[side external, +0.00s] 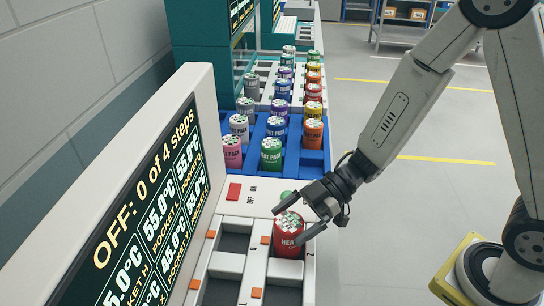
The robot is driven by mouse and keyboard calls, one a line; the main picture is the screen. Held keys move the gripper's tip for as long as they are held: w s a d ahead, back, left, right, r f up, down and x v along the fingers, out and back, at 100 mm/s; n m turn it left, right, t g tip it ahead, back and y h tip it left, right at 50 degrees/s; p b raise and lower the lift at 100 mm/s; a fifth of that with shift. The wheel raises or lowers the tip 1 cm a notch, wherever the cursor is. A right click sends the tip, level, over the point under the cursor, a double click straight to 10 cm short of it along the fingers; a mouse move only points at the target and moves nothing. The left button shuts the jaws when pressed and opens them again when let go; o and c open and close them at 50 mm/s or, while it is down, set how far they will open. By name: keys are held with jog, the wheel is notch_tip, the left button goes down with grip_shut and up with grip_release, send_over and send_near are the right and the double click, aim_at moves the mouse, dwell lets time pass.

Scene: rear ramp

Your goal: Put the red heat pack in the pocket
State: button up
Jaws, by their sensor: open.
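The red heat pack (287,242), a cylinder with a pale dotted top, stands upright at the upper right pocket of the white pocket panel (257,262). Its lower end is hidden by the pocket edge, so I cannot tell if it rests on the bottom. My gripper (289,224) is open, with its dark fingers at either side of the pack's top. I cannot tell whether they touch it. An empty dark pocket (234,243) lies to its left, and other pockets lie nearer the camera.
A display (135,215) reading "OFF: 0 of 4 steps" stands at left. A red button (234,192) and a green button (288,197) sit behind the pockets. A blue tray (316,167) of several coloured packs is beyond. Open floor (400,230) lies at right.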

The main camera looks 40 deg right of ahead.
jog(key=v, duration=1.1)
jog(key=shift+w, duration=0.1)
dwell(0.5)
jog(key=w+d+f+m+t+h, duration=0.2)
jog(key=w+d+m+t+h, duration=0.55)
jog(key=w+h, duration=0.2)
jog(key=s+f+m+g+h, duration=0.2)
jog(key=s+m+g+h, duration=0.2)
jog(key=s+m+g, duration=0.3)
jog(key=s+m, duration=0.1)
jog(key=s, duration=0.2)
jog(key=shift+s+d+f+m, duration=0.15)
jog(key=shift+s+d+m, duration=0.2)
jog(key=shift+s+d, duration=0.05)
